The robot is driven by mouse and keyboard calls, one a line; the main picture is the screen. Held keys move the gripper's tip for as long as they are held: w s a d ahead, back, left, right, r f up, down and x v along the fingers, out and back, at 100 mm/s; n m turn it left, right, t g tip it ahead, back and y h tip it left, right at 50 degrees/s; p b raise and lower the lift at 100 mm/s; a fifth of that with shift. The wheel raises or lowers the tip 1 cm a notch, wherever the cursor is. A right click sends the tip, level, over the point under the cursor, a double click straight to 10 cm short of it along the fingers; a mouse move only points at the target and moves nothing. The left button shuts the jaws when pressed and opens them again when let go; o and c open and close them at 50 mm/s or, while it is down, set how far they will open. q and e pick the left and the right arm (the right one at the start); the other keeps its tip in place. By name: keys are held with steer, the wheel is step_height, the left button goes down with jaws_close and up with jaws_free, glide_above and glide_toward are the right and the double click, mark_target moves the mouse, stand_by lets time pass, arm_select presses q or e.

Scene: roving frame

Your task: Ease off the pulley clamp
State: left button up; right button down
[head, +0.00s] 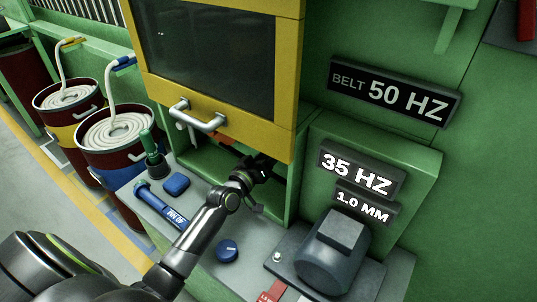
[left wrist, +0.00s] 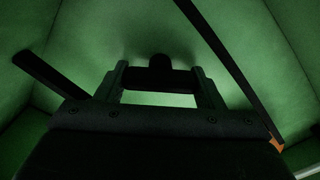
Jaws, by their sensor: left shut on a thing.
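My left gripper (head: 258,168) reaches into the low green opening under the yellow-framed door. In the left wrist view its two dark fingers (left wrist: 159,78) are shut on a dark knob-like piece (left wrist: 159,62), seemingly the pulley clamp. The piece is in deep shadow, and its details cannot be made out. Dark straight strips, probably the belt, run at the left (left wrist: 52,76) and right (left wrist: 228,65) of the fingers. No pulley can be made out. In the head view the arm and the housing hide the clamp. My right gripper is in neither view.
The yellow-framed door (head: 285,75) with its handle (head: 202,122) hangs just above my left arm. A grey motor (head: 330,262) stands right of it. A blue knob (head: 227,251), blue tool (head: 163,202) and blue block (head: 176,184) are on the ledge. Signs read "BELT 50 HZ" (head: 394,92) and "35 HZ" (head: 357,172).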

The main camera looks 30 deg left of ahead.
arm_select(q)
steer(key=n+p, duration=0.1)
steer(key=n, duration=0.4)
steer(key=shift+n, duration=0.3)
steer(key=n, duration=0.5)
steer(key=shift+f+p, duration=0.15)
steer(key=shift+p, duration=0.2)
steer(key=shift+n, duration=0.3)
steer(key=o, duration=1)
steer(key=s, duration=0.5)
steer(key=s+a+b, duration=0.1)
steer(key=s, duration=0.5)
steer(key=s+a, duration=0.1)
steer(key=s, duration=0.5)
steer(key=shift+s+a+b, duration=0.15)
steer(key=shift+a+b, duration=0.1)
steer(key=shift+b, duration=0.15)
